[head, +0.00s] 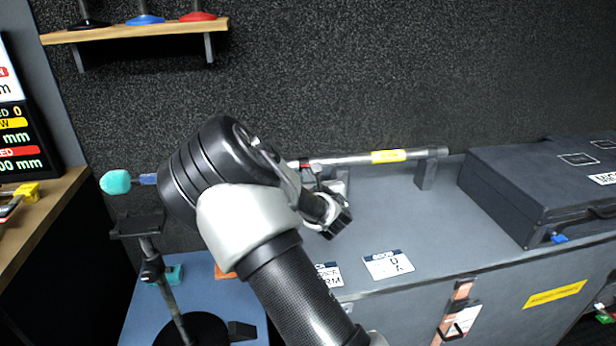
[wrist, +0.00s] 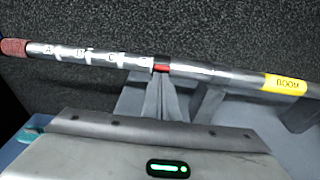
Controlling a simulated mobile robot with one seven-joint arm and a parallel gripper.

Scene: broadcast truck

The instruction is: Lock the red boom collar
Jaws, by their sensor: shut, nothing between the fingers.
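The boom (head: 350,159) is a silver tube lying level along the back of the grey case top, with a yellow label. In the wrist view the boom (wrist: 215,75) crosses the upper part, with letters A, B and C along its left section. A small red band (wrist: 162,68), seemingly the red collar, sits around it at a joint, above a grey support. Whether it is locked I cannot tell. My gripper (head: 338,219) is shut and empty, in front of and below the boom, apart from it. My arm hides part of the boom in the head view.
A grey case (head: 510,190) stands at the right on the counter. Label cards (head: 388,264) lie near the counter's front edge. A teal foam tip (head: 115,182) shows left of my arm, above a dark stand (head: 138,224). A wooden shelf (head: 135,32) hangs at upper left.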

